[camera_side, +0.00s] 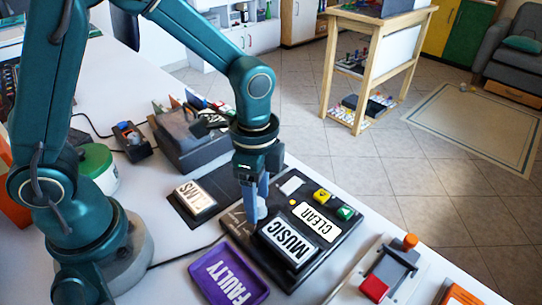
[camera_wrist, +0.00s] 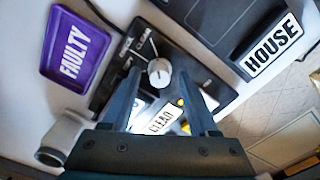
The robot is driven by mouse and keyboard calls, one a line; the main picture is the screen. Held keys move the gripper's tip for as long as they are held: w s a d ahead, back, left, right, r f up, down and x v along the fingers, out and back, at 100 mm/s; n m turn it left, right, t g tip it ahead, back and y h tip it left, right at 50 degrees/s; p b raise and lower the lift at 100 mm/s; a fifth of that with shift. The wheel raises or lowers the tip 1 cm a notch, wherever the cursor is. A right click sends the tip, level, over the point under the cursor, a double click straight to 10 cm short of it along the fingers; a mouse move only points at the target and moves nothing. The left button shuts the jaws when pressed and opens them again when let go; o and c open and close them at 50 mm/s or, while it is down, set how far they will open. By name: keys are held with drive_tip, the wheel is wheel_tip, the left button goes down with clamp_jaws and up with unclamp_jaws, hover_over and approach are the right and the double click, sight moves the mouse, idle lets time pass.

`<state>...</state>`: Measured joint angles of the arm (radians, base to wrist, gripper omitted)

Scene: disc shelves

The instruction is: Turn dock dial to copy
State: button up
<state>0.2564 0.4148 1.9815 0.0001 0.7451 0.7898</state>
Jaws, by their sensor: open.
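The dock (camera_side: 342,234) is a black unit on the white table, with a CLEAR plate, a MUSIC block and yellow and green buttons. Its dial is a small white round knob (camera_wrist: 159,72) in the wrist view, with small printed labels around it; I cannot read them all or tell its setting. In the side view the dial (camera_side: 262,211) is partly hidden by a finger. My gripper (camera_wrist: 160,80) is open, pointing down, with a finger on either side of the dial. I cannot tell whether either finger touches it. The gripper (camera_side: 256,204) also shows in the side view.
A purple FAULTY tray (camera_side: 214,289) lies in front of the dock. A black FILMS-like labelled block (camera_side: 196,199) is left of it. A grey device with a red button (camera_side: 374,289) stands at right. A grey box (camera_side: 185,145) with discs stands behind.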

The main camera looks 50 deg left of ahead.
clamp_jaws()
drive_tip(key=shift+n, duration=0.3)
drive_tip(key=n, duration=0.3)
drive_tip(key=shift+n, duration=0.4)
drive_tip(key=n, duration=0.4)
drive_tip(key=shift+w, duration=0.1)
drive_tip(key=n, duration=0.5)
drive_tip(key=shift+r+n, duration=0.1)
drive_tip(key=shift+n, duration=2.1)
